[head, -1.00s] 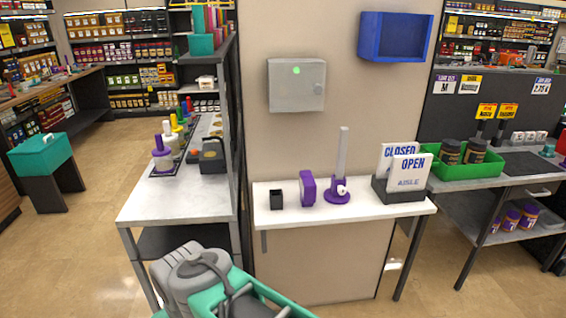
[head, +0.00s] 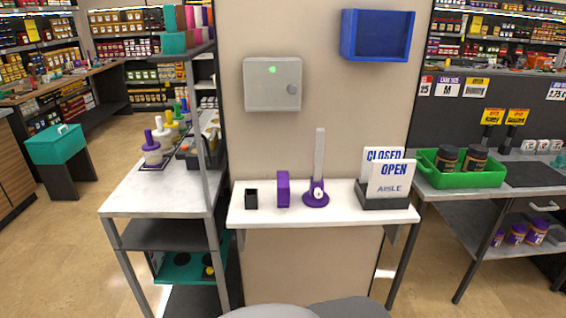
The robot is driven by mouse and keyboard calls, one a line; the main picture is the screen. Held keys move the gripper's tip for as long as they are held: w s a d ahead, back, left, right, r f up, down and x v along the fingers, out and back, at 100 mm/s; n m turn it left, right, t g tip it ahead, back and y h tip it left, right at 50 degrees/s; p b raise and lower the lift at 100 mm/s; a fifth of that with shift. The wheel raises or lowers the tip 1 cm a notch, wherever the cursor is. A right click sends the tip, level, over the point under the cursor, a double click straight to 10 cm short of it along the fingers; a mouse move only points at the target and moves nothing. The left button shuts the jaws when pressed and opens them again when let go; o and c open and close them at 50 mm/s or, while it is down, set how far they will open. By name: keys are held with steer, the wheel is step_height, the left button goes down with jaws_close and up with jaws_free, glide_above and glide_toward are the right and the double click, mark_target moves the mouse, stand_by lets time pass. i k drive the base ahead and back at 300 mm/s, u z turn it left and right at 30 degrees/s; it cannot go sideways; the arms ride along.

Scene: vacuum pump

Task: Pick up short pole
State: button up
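Nothing in view is plainly marked as the short pole, and I cannot tell which thing it is. A tall grey pole (head: 320,153) stands upright on a purple round base (head: 316,200) on the white wall table (head: 340,215). My gripper is not in view; only grey parts of my own body show at the bottom edge.
A purple block (head: 283,189), a small black cup (head: 251,199) and a sign holder (head: 385,196) share the wall table. A grey box (head: 272,84) and blue bin (head: 376,35) hang above. Shelf posts (head: 202,130) edge the left table (head: 150,195). Floor at left is free.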

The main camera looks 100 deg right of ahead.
mark_target(320, 140)
steer(key=k, duration=1.15)
steer(key=z, duration=1.45)
